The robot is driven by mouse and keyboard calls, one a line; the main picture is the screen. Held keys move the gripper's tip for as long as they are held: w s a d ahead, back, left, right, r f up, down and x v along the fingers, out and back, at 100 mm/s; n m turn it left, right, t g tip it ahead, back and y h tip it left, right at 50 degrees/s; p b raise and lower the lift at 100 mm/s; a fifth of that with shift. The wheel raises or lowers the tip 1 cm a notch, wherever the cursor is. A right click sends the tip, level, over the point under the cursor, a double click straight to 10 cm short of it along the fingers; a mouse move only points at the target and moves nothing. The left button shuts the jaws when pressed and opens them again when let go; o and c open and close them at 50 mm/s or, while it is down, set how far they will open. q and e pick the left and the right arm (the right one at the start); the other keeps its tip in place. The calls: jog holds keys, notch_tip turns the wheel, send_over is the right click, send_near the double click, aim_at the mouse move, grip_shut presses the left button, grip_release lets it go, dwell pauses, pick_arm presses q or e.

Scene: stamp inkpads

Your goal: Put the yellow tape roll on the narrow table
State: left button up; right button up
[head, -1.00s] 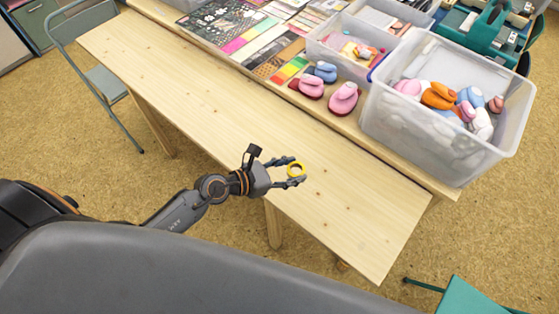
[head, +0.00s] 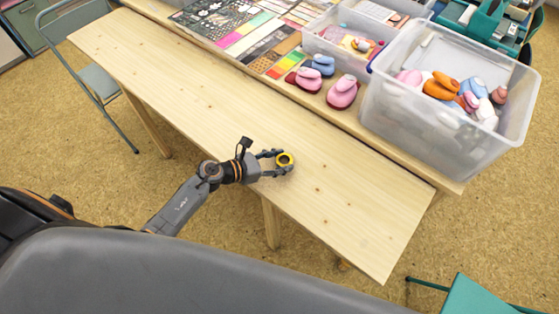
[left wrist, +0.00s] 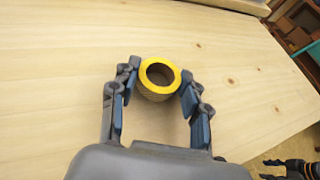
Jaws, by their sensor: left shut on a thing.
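The yellow tape roll (head: 285,159) is a small ring between the fingertips of my left gripper (head: 280,163), over the narrow table (head: 210,110). The narrow table is a long pale wooden top. In the left wrist view the tape roll (left wrist: 158,77) has its hole facing up, and the fingers of my left gripper (left wrist: 160,85) are closed on its two sides. The roll is at or close above the table top (left wrist: 60,70); I cannot tell if it touches.
Behind the narrow table, another table holds pink and blue punches (head: 342,92), colour sheets (head: 285,66) and clear bins (head: 450,125) of punches. A grey-green chair (head: 100,82) stands at the left, a teal seat (head: 478,296) at the lower right. The narrow table top is otherwise clear.

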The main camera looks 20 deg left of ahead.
pick_arm(q)
jog(key=shift+f, duration=0.15)
jog(key=o, duration=0.8)
jog(key=shift+o, duration=0.2)
jog(key=shift+a+r, duration=0.1)
jog(key=shift+r, duration=0.15)
jog(key=b+v, duration=0.1)
jog(key=v, duration=0.9)
jog(key=shift+s+a+r, duration=0.1)
jog(key=shift+s+a, duration=0.15)
jog(key=shift+s, duration=0.05)
jog(key=shift+s+a+r, duration=0.3)
jog(key=shift+s+r, duration=0.05)
